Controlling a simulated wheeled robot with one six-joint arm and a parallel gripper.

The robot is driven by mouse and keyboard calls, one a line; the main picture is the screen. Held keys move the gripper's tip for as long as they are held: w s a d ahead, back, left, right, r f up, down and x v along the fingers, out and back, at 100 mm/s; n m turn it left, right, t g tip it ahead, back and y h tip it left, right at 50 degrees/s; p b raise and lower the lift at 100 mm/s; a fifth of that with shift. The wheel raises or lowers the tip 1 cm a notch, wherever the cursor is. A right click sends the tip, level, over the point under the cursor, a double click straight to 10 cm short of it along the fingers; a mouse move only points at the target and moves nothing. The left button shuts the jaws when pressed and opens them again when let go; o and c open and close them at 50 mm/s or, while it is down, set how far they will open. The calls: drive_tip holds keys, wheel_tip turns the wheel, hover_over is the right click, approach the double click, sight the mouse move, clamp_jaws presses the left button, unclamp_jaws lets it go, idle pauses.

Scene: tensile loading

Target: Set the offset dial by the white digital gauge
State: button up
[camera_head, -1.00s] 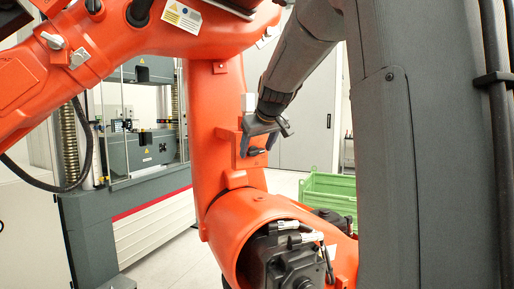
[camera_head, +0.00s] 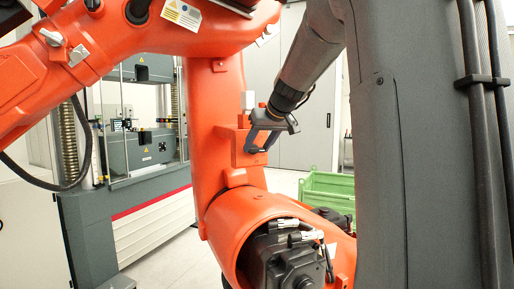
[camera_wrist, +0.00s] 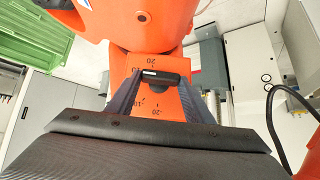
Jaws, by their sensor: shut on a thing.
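The offset dial is a black bar-shaped handle (camera_wrist: 150,77) on an orange plate with a printed scale. A small white mark shows near the handle's left end, on the side between the printed 10 and -10; its exact reading is too small to tell. My gripper (camera_wrist: 155,88) has its two fingers on either side of the handle and is shut on it. In the head view my gripper (camera_head: 257,143) is at the orange box (camera_head: 233,148), hiding the dial. A small white block (camera_head: 248,100) stands above that box; it may be the gauge, but no digits are readable.
A large orange robot arm (camera_head: 212,110) surrounds the spot, its upper link overhead and its base (camera_head: 225,215) below. A grey testing machine (camera_head: 140,150) stands at the left. A green crate (camera_head: 328,190) stands behind, right of the box. Grey cabinets line the back.

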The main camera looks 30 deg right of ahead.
drive_tip(key=m+y+b, duration=0.1)
drive_tip(key=y, duration=0.1)
drive_tip(key=d+m+y+b, duration=0.1)
drive_tip(key=shift+f+y+b, duration=0.2)
drive_tip(key=shift+y+b, duration=0.2)
idle(0.3)
drive_tip(key=o, duration=1)
drive_tip(key=shift+a, duration=0.1)
drive_tip(key=shift+o, duration=0.2)
drive_tip(key=b+v, duration=0.1)
drive_tip(key=v, duration=0.7)
drive_tip(key=shift+f, duration=0.15)
drive_tip(key=shift+s, duration=0.1)
